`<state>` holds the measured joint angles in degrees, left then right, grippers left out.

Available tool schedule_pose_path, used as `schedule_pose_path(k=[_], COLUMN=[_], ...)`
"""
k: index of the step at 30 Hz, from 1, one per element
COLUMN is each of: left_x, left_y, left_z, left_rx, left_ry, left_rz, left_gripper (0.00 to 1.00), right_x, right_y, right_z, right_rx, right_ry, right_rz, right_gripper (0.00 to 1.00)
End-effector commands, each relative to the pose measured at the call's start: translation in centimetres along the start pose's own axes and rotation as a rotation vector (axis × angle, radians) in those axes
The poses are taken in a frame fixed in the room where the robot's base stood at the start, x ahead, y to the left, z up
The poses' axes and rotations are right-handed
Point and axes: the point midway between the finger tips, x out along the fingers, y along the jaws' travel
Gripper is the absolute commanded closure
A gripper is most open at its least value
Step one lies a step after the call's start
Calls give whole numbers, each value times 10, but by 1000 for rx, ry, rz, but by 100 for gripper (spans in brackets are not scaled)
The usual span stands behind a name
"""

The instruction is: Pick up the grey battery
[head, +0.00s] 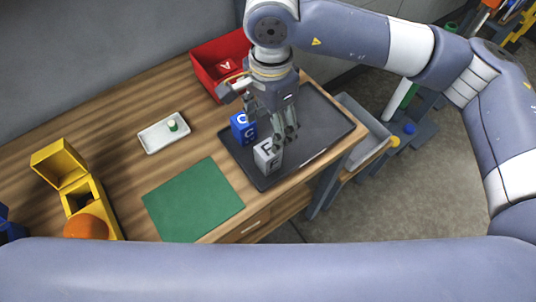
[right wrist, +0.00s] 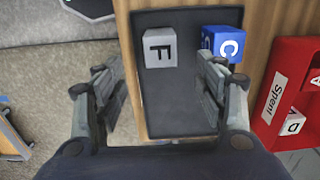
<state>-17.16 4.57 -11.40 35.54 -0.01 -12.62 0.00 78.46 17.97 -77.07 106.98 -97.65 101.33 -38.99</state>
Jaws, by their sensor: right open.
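The grey block marked F (head: 267,157), which I take as the grey battery, stands on the black tray (head: 320,107) near its front left side. It also shows in the right wrist view (right wrist: 160,48), ahead of the gap between the fingers. My right gripper (head: 273,128) is open and empty above the tray, close to the grey block, which is not between its fingers. In the right wrist view my right gripper (right wrist: 162,85) has its fingers spread wide. A blue block marked C (head: 242,128) stands close beside the grey one. My left gripper is not in view.
A red bin (head: 205,68), labelled "Spent" in the right wrist view (right wrist: 270,100), holds lettered blocks. A white dish (head: 155,140), a green mat (head: 193,200) and a yellow box (head: 66,168) with an orange ball (head: 86,227) are to the left. The tray's right part is clear.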

Motion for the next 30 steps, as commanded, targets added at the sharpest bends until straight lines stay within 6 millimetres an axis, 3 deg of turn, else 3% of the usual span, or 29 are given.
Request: schedule_pose_path(k=[9, 14, 22, 30], left_x=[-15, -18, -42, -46], left_y=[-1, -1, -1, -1], left_z=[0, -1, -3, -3], left_rx=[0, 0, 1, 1], left_ry=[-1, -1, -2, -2], left_rz=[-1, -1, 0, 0], left_gripper=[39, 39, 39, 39], right_x=[43, 54, 82, 106], right_y=[1, 1, 0, -1], right_z=[-4, -3, 2, 1], right_rx=[1, 0, 0, -1], right_ry=[15, 14, 13, 12], right_rz=[6, 5, 7, 3], right_gripper=[35, 35, 35, 35])
